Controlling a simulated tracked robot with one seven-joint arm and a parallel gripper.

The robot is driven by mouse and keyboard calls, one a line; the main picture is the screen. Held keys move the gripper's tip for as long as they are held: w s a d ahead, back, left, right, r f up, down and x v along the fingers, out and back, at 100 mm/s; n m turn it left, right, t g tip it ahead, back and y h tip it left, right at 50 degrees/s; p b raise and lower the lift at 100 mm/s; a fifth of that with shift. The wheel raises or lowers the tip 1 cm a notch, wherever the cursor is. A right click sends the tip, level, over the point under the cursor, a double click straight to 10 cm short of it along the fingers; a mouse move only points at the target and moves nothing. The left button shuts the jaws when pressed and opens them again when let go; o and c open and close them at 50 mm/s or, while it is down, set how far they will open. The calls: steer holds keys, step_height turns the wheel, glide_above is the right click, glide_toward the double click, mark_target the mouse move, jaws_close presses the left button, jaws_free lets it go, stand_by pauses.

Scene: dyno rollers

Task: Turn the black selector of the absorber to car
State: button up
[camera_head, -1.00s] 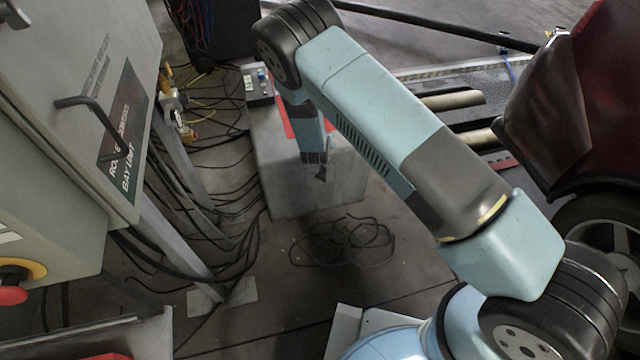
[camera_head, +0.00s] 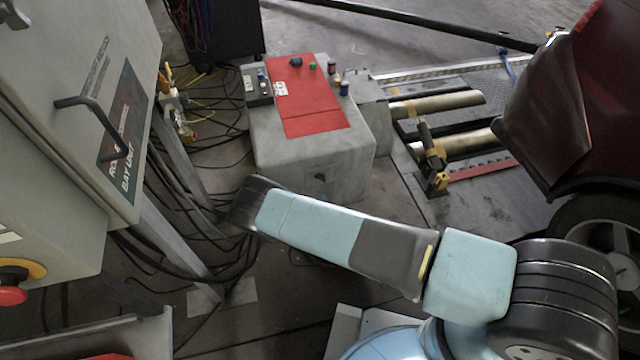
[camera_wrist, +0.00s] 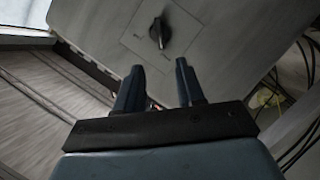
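The absorber, a grey box (camera_head: 276,150) with a red mat on its top, stands on the floor in the head view. The black selector (camera_head: 320,177) shows small and dark on its front face. In the wrist view the selector (camera_wrist: 159,33) is a black knob on a square plate, its pointer roughly upright in the picture. Small markings on the plate cannot be read. My gripper (camera_wrist: 160,80) faces the grey face (camera_wrist: 222,40) with its two fingers apart and nothing between them. The selector lies beyond the fingertips, apart from them. In the head view my gripper is hidden.
On the box top stand a small control unit (camera_head: 258,84) and several small coloured parts. Rollers (camera_head: 450,102) and a red car (camera_head: 570,100) are to the right. A grey cabinet (camera_head: 60,230) is on the left. Black cables (camera_head: 195,190) lie between cabinet and box.

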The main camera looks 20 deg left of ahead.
mark_target(320, 180)
steer(key=x, duration=1.3)
steer(key=shift+w+a, duration=0.15)
steer(key=shift+w, duration=0.2)
jaws_close()
